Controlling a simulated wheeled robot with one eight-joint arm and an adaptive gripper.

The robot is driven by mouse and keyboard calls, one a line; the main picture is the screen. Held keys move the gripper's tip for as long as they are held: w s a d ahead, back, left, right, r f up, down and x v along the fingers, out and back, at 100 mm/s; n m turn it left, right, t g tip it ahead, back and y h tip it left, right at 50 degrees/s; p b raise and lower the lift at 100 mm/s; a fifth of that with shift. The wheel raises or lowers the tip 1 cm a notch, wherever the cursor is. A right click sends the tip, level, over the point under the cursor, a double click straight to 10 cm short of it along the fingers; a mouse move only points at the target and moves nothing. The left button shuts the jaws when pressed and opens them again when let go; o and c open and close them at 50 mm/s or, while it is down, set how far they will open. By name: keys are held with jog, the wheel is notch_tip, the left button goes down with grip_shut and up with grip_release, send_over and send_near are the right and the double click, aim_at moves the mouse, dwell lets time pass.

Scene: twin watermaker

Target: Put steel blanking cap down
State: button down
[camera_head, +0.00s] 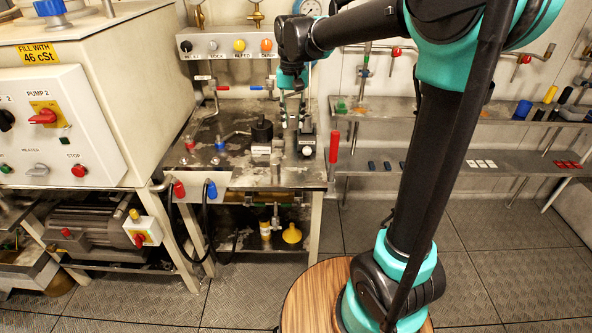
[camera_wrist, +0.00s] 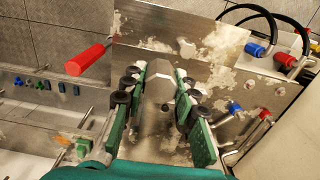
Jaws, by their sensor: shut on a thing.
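My gripper (camera_wrist: 160,82) shows in the wrist view with its green fingers around a grey steel blanking cap (camera_wrist: 161,91). The cap is faceted and its outline blends with the worn steel behind it. In the head view my gripper (camera_head: 294,114) points down over the right part of the steel bench top (camera_head: 235,178). The cap cannot be made out clearly there. The bench top (camera_wrist: 150,30) lies beyond the fingertips in the wrist view. I cannot tell whether the cap touches it.
A red handle (camera_head: 334,145) stands at the bench's right edge. A black-knobbed fitting (camera_head: 262,130) and red and blue valves (camera_head: 190,143) are left of my gripper. The front of the bench top is mostly clear.

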aim_at(293, 172)
notch_tip(293, 172, down, 18)
jog(key=shift+r, duration=0.25)
jog(key=shift+f, duration=0.1)
jog(key=c, duration=1.5)
grip_release()
jog(key=shift+o, duration=0.2)
notch_tip(293, 172, up, 12)
jog(key=s+d+f+t, duration=0.2)
jog(key=s+d+f, duration=0.4)
jog(key=s+d, duration=0.3)
jog(key=s+d+f+t, duration=0.2)
jog(key=s+d+f, duration=0.4)
jog(key=s+d, duration=0.3)
jog(key=shift+s+d+f, duration=0.15)
jog(key=shift+s+f, duration=0.1)
jog(key=shift+s, duration=0.4)
